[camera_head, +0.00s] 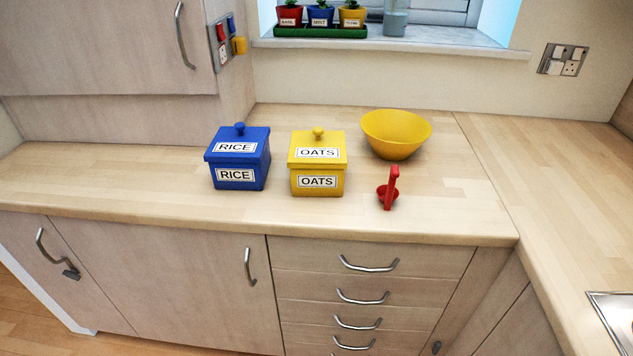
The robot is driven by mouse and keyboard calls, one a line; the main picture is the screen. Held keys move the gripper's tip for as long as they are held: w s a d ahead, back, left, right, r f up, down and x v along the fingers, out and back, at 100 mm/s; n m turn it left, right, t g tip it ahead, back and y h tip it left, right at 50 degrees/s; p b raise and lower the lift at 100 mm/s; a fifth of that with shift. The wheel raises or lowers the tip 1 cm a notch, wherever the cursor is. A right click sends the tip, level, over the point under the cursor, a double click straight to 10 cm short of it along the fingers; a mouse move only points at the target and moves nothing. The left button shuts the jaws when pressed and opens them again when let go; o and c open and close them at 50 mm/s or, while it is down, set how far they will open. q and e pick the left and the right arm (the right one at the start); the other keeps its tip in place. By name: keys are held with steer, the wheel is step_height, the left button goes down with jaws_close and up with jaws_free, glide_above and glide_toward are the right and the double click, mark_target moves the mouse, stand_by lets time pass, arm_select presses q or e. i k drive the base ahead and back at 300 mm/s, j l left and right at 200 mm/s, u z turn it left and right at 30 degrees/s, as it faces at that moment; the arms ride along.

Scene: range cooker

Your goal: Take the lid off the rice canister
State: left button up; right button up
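The blue rice canister (238,180) stands upright on the wooden worktop, left of centre, with a white RICE label on its front. Its blue lid (262,138) sits on top, with a second RICE label and a round blue knob (240,128). Neither of my grippers shows in the head view.
A yellow oats canister (318,188) with its lid on stands just right of the rice canister, a small gap between them. A yellow bowl (396,135) and a red scoop (389,190) are further right. The worktop (100,180) left of the rice canister is clear.

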mark_target(240, 142)
steer(key=i+j+z, duration=0.15)
steer(key=j+z, duration=0.2)
steer(key=j, duration=0.25)
steer(key=j+z, duration=0.35)
steer(key=j, duration=0.2)
steer(key=j+z, duration=0.35)
steer(key=j, duration=0.3)
